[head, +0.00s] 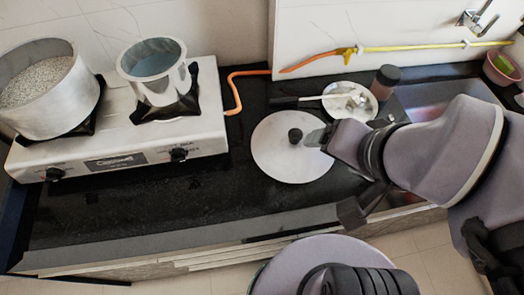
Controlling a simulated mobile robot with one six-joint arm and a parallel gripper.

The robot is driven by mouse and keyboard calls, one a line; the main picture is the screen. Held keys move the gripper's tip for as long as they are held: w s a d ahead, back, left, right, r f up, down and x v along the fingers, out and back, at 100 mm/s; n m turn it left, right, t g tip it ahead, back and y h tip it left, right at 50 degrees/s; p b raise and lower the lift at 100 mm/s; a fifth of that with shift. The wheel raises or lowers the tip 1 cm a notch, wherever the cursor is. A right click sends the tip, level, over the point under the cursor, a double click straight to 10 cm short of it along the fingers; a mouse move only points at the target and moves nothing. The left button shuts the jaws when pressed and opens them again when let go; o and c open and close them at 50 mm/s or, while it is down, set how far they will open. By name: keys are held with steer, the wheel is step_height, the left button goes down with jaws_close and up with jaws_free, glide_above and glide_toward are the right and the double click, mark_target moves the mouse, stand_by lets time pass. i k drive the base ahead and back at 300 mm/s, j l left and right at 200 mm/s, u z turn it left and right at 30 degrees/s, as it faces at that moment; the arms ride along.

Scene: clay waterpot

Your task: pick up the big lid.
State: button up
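The big lid (281,165) is a flat, pale disc with a black knob (295,135) at its middle. It lies on the dark counter, right of the stove. My gripper (313,137) reaches in from the right, low over the lid. Its fingertips are just right of the knob. I cannot tell whether they touch it, or how far apart the fingers are. My gripper and arm cover the lid's right edge.
A white stove (118,155) carries a large pot (45,108) of grain and a smaller metal pot (160,88). Behind the lid are a plate (358,91) with a black-handled spoon and a brown jar (385,82). An orange hose (237,85) runs along the wall.

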mark_target(277, 148)
steer(key=u, duration=2)
steer(key=z, duration=1.7)
steer(key=l+u, duration=0.2)
steer(key=u, duration=0.3)
steer(key=l+u, duration=0.15)
steer(key=u, duration=0.3)
steer(key=k+l+u, duration=0.1)
steer(key=u, duration=0.4)
steer(key=k+l+u, duration=0.1)
steer(key=u, duration=0.35)
steer(key=l, duration=0.1)
